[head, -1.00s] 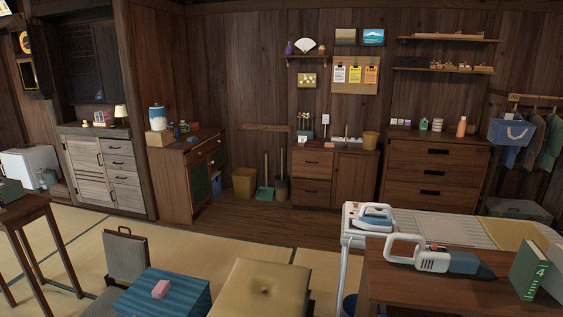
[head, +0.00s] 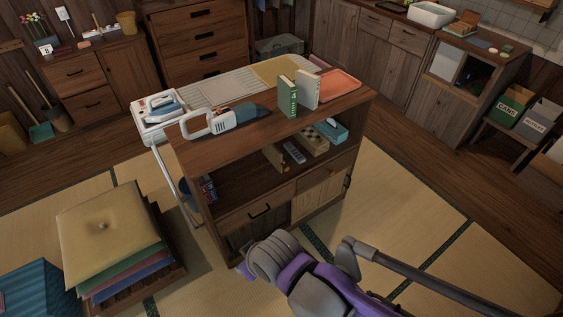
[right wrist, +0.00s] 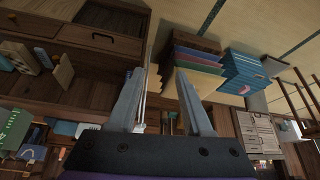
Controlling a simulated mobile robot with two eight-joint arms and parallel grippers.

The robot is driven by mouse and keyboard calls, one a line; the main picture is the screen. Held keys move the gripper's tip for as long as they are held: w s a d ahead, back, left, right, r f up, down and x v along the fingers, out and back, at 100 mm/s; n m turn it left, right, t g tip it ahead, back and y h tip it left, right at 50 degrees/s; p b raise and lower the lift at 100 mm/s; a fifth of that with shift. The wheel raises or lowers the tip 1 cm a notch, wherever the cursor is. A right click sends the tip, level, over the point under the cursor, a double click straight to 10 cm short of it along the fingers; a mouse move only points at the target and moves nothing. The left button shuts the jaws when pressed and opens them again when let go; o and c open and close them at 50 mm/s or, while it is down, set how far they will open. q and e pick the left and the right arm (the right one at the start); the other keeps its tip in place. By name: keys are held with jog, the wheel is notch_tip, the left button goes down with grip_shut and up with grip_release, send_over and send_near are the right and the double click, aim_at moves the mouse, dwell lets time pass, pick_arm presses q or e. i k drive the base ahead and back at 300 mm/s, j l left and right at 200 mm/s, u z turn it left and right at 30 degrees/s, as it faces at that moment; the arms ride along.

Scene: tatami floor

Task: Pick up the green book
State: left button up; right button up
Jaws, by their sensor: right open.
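The green book (head: 288,96) stands upright on the top of a wooden cabinet (head: 225,139), beside a pale book (head: 308,91). In the right wrist view the green book (right wrist: 12,130) shows at the left edge, tilted in the picture. My right gripper (right wrist: 160,80) is open, with nothing between its fingers, and is apart from the book. In the head view my purple and grey right arm is at the bottom, in front of the cabinet; its fingers cannot be made out there. My left gripper is not in view.
A handheld vacuum (head: 225,119) lies left of the green book. An orange tray (head: 336,86) is behind right, an ironing board with an iron (head: 158,107) behind left. Stacked cushions (head: 107,228) stand at lower left. Tatami floor right of the cabinet is clear.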

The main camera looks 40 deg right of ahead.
aim_at(287, 89)
jog(key=z, duration=1.6)
jog(key=i+l+u, duration=0.85)
jog(key=l, duration=0.2)
jog(key=i+l+u, duration=0.1)
jog(key=l+u, duration=0.2)
jog(key=l, duration=0.15)
